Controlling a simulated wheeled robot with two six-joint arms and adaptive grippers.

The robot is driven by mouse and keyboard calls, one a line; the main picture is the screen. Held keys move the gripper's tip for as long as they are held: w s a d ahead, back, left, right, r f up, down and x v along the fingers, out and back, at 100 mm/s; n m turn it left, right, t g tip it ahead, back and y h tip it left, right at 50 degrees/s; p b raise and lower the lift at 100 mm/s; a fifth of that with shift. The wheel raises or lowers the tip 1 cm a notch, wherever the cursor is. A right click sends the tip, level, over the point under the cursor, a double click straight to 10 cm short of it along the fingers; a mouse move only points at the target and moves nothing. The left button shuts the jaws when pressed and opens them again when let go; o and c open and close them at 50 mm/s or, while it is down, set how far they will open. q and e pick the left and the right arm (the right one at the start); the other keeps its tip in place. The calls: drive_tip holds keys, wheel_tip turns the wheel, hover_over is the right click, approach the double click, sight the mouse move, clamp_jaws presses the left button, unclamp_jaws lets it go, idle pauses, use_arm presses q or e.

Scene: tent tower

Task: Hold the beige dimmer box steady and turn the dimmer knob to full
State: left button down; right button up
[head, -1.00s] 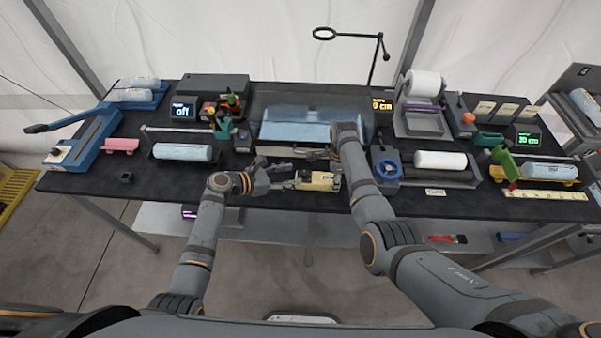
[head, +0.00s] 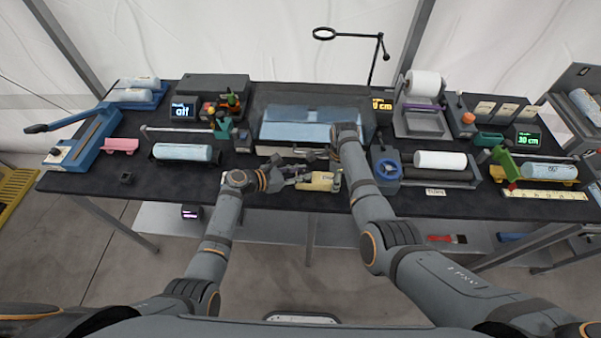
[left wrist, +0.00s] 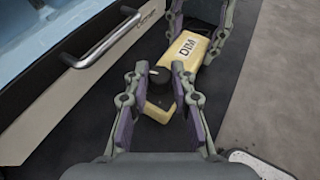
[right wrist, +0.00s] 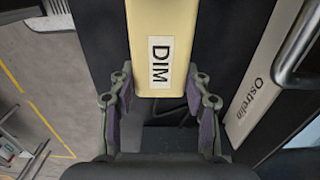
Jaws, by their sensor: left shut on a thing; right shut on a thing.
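The beige dimmer box (head: 320,182) lies on the dark table in front of the drawer. It also shows in the left wrist view (left wrist: 193,48) and, with its DIM label, in the right wrist view (right wrist: 155,22). My right gripper (right wrist: 160,90) is shut on the box, with one finger along each side. The dark dimmer knob (left wrist: 160,84), with a pale pointer, sits on the box's near end in the left wrist view. My left gripper (left wrist: 159,72) has its fingertips on either side of the knob and is shut on it. In the head view my right gripper is mostly hidden by its arm.
A drawer handle (left wrist: 100,45) juts out close beside the box. The table's front edge is just nearer than the box. A blue handwheel (head: 388,169) stands right of my right arm. A display (head: 183,111) at the back left reads "off" or similar.

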use_arm(q)
drive_tip(key=m+g, duration=0.2)
drive_tip(key=m+g+h, duration=0.1)
drive_tip(key=g, duration=0.1)
drive_tip(key=shift+w+a+m, duration=0.15)
drive_tip(key=shift+w+m, duration=0.2)
drive_tip(key=shift+m, duration=0.05)
drive_tip(key=shift+s+m+g+h, duration=0.1)
drive_tip(key=shift+m+g+h, duration=0.25)
drive_tip(key=shift+g, duration=0.25)
drive_tip(key=c, duration=1.1)
unclamp_jaws()
drive_tip(key=v, duration=1.2)
